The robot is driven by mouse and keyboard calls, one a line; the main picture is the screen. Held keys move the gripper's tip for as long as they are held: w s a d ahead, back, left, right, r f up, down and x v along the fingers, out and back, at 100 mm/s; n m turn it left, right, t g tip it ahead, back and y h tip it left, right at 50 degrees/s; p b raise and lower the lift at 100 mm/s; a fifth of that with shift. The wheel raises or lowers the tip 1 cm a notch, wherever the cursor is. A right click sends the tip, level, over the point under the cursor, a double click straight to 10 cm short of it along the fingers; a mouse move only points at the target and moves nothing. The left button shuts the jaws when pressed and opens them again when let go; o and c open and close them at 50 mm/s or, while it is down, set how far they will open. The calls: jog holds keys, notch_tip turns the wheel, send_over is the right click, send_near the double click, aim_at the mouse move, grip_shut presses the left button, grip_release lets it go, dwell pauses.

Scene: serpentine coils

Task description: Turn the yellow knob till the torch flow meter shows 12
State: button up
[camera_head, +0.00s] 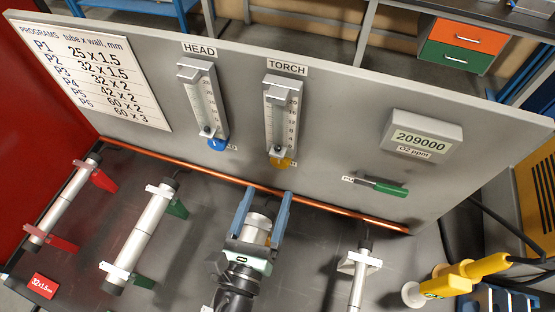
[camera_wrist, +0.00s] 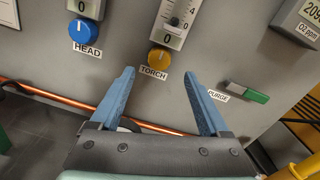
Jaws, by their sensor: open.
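The yellow knob (camera_head: 282,163) sits at the foot of the TORCH flow meter (camera_head: 281,115) on the grey panel. In the wrist view the yellow knob (camera_wrist: 159,60) is ahead of my fingertips, above the TORCH label, with a light pointer mark near its top. The meter (camera_wrist: 172,20) shows a 0 in a small window just above the knob, and its dark float is low in the tube. My gripper (camera_head: 264,195) is open and empty, its blue fingers pointing at the panel. In the wrist view the fingertips (camera_wrist: 159,74) are spread either side of the knob's line, apart from it.
The blue HEAD knob (camera_wrist: 84,35) is to the left and the green PURGE handle (camera_wrist: 248,93) to the right. A copper pipe (camera_head: 330,207) runs along the panel's foot. Tube pieces in clamps (camera_head: 140,232) stand on the bench. The O2 display (camera_head: 423,139) reads 209000.

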aim_at(279, 163)
jog(key=p+x, duration=0.1)
jog(key=x, duration=0.6)
jog(key=shift+w, duration=0.4)
grip_shut()
